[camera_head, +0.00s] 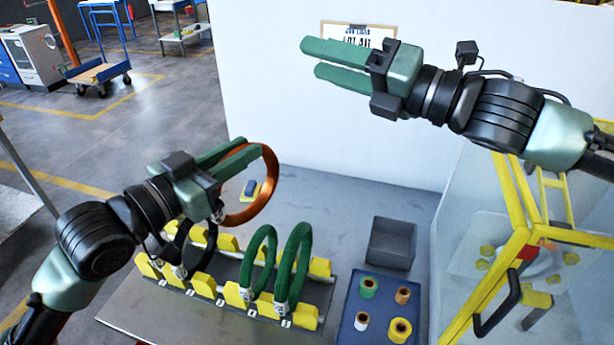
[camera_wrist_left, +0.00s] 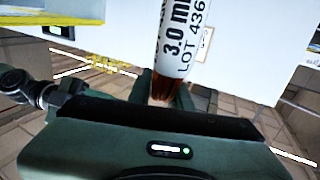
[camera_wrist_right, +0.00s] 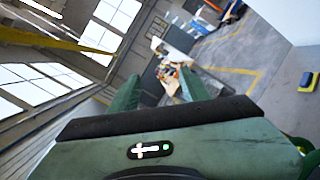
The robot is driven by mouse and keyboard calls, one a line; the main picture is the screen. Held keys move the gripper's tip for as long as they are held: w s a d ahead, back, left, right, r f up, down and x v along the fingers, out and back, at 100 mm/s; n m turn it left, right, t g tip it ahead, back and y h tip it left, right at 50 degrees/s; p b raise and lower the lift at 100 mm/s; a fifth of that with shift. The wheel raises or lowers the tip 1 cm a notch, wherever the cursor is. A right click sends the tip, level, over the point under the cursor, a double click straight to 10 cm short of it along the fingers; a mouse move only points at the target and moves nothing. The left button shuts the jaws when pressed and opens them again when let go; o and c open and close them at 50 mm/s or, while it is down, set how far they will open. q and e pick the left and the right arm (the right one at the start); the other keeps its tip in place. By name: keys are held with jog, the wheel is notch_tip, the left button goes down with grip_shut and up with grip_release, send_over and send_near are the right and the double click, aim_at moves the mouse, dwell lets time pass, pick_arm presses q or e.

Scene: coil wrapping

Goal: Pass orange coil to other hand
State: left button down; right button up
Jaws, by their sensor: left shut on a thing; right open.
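The orange coil (camera_head: 273,176) is a thin copper-coloured ring, held raised above the table in the head view. My left gripper (camera_head: 243,150) is shut on it, with its fingers across the coil's upper part. In the left wrist view, a white label (camera_wrist_left: 185,38) with printed lettering hangs close in front of the camera, and a bit of copper colour (camera_wrist_left: 160,88) shows below it. My right gripper (camera_head: 310,62) is open and empty, high in front of the white wall, up and to the right of the coil and apart from it.
A yellow-framed clear enclosure (camera_head: 510,255) stands at the right.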

pick_arm(q)
jog(key=shift+r, duration=0.1)
pick_arm(e)
jog(key=s+a+f+n+g+h, duration=0.15)
jog(key=f+n, duration=0.25)
jog(key=f, duration=0.6)
jog(key=a+f+n+g+h, duration=0.1)
jog(key=a+f+n+h, duration=0.2)
jog(key=f, duration=0.6)
jog(key=x, duration=1)
jog(key=shift+w+f+n, duration=0.3)
jog(key=shift+w+f, duration=0.1)
jog(key=shift+f, duration=0.1)
grip_shut()
jog(key=shift+d, duration=0.1)
